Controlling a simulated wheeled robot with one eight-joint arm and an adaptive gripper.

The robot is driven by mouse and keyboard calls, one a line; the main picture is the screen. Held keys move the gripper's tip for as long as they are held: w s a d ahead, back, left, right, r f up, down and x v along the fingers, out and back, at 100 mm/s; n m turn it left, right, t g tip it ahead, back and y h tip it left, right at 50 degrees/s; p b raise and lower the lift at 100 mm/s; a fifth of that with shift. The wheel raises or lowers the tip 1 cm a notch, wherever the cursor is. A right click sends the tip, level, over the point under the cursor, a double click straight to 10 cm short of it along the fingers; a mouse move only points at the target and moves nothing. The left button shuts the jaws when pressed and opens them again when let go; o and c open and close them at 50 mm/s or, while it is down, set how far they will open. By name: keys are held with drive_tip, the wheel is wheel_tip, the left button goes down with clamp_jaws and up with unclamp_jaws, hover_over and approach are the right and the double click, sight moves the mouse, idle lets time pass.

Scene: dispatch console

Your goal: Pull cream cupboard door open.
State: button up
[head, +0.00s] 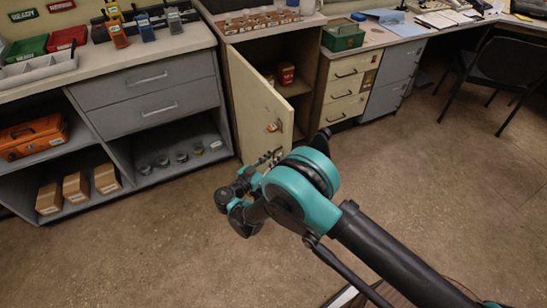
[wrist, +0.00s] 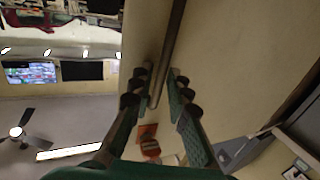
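The cream cupboard door (head: 254,100) stands partly open in the head view, swung out from the cupboard with the shelf inside showing to its right. Its face fills much of the wrist view (wrist: 225,60). A grey bar handle (wrist: 171,45) runs along the door there. My gripper (wrist: 160,72) has one finger on each side of the handle, with gaps showing between fingers and bar, so it looks open around it. In the head view my gripper (head: 268,158) is by the door's lower part, small and partly hidden by my arm.
An orange-red sticker (head: 273,126) is on the door. A red tin (head: 285,73) stands inside the cupboard. Grey drawers (head: 150,90) are to the left, cream drawers (head: 345,90) to the right. A black chair (head: 500,70) is far right. The floor in front is clear.

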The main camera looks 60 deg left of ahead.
drive_tip(key=v, duration=1.2)
drive_tip(key=shift+s, duration=0.1)
idle(0.4)
